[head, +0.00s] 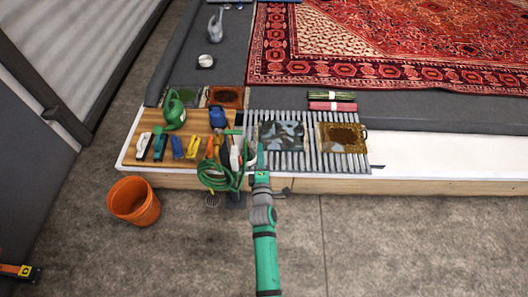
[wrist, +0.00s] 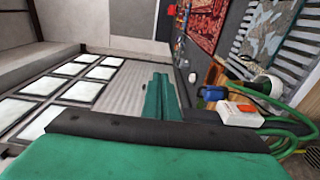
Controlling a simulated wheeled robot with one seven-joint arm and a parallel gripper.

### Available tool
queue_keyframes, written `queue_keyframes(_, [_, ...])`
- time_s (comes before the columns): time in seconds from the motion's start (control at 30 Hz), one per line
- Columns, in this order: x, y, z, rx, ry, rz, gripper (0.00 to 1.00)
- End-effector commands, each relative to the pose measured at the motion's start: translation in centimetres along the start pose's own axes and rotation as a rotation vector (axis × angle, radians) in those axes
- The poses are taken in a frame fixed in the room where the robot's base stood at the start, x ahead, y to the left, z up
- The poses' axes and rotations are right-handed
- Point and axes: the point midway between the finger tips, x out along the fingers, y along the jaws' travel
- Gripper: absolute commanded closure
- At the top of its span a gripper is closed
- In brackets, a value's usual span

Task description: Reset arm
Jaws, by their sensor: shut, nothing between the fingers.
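My arm reaches forward from the bottom of the head view. My gripper (head: 260,158) is at its far end, by the front edge of the slatted rack and just right of the green hose. In the wrist view my gripper (wrist: 161,97) shows its teal fingers together, with nothing seen between them. A coiled green hose (head: 216,182) hangs over the ledge's front edge, left of my gripper. In the wrist view the hose (wrist: 292,137) passes at the right, near a white and orange object (wrist: 232,113).
A slatted rack (head: 308,158) holds two trays. Left of it, a wooden board (head: 142,126) carries brushes, a green watering can (head: 174,108) and a blue container (head: 218,117). An orange bucket (head: 134,201) stands on the floor. A red rug (head: 390,45) lies behind. The floor at front right is clear.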

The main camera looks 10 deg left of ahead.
Motion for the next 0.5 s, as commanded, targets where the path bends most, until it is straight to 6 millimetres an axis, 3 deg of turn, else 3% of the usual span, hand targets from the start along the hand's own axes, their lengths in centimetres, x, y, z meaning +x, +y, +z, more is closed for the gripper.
queue_keyframes(0.5, [-0.3, 0.1, 1.4, 0.0, 0.003, 0.002, 1.0])
